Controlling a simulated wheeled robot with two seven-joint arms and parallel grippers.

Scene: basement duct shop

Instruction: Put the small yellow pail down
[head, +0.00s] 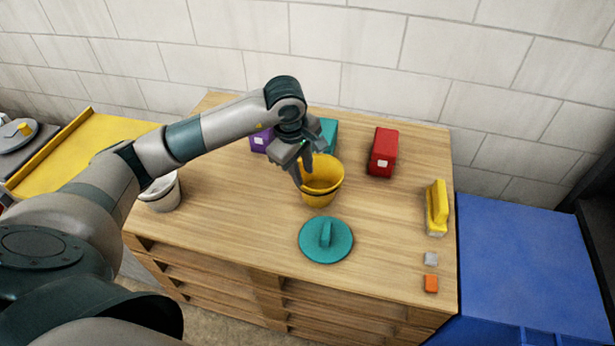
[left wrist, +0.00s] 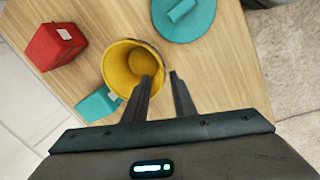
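The small yellow pail (head: 322,190) is upright on the wooden worktop (head: 230,220), behind a round teal lid (head: 326,240). In the left wrist view the pail (left wrist: 118,72) shows its open mouth and empty yellow inside. My left gripper (head: 303,172) is at the pail's left rim in the head view. In the left wrist view its two fingers (left wrist: 162,76) stand apart, one over the pail's mouth and the other outside the rim. A gap shows between the fingers, and they do not look closed on the wall. My right gripper is not in view.
A red box (head: 383,152), a teal box (head: 328,132) and a purple box (head: 261,140) stand behind the pail. A yellow-handled brush (head: 437,208), a grey block (head: 431,259) and an orange block (head: 431,284) lie at right. A white pail (head: 160,194) is at left.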

